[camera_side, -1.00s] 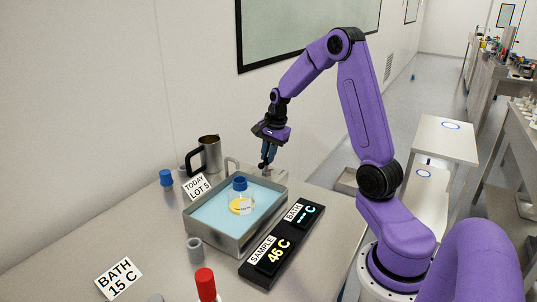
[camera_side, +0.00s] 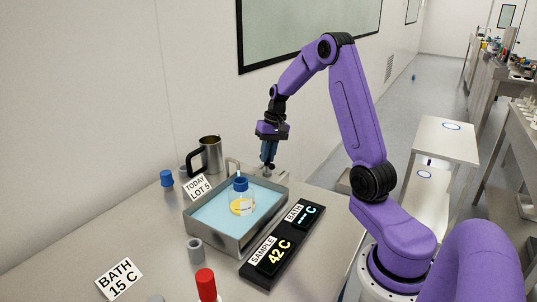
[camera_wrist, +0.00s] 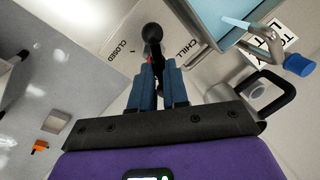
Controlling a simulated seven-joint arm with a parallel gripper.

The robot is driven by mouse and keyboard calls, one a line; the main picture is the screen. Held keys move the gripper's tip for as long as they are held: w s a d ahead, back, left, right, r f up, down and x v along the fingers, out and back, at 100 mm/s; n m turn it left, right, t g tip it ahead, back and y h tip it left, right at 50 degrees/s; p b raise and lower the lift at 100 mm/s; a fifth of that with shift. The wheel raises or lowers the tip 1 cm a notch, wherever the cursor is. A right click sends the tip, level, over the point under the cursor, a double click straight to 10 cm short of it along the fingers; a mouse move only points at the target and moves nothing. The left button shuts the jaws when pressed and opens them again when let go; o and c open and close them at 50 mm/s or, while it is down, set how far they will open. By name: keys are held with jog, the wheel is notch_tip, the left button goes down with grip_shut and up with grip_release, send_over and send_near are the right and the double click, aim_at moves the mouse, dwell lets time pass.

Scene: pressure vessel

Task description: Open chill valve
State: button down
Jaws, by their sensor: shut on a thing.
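The chill valve has a black lever with a round knob (camera_wrist: 152,33), seen at top centre in the wrist view. It stands on a pale plate lettered "CLOSED" (camera_wrist: 122,50) and "CHILL" (camera_wrist: 186,48); a little red shows beside the lever. My gripper (camera_wrist: 159,72) is shut on the lever, with its blue fingers on either side. In the side view my gripper (camera_side: 268,160) points down behind the bath's back right corner. The valve is small there and its exact angle is hard to tell.
The water bath (camera_side: 235,246) holds a blue-capped flask (camera_side: 241,184). A display (camera_side: 276,253) in front reads SAMPLE 42 C; the bath figure is unclear. A metal mug (camera_side: 210,155), blue cap (camera_side: 166,178), grey cup (camera_side: 195,250) and red-capped tube (camera_side: 206,284) stand around.

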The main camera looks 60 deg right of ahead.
jog(key=n, duration=0.3)
jog(key=n+g, duration=0.1)
jog(key=n, duration=0.2)
jog(key=shift+w+n, duration=0.2)
jog(key=shift+n, duration=0.1)
jog(key=shift+a, duration=0.1)
dwell(0.4)
jog(key=c, duration=1.1)
grip_release()
jog(key=shift+r, duration=0.1)
jog(key=d+r, duration=0.1)
jog(key=r, duration=0.4)
jog(key=d+r, duration=0.1)
jog(key=r, duration=0.5)
jog(key=d+r, duration=0.1)
jog(key=r, duration=0.5)
jog(key=shift+d, duration=0.2)
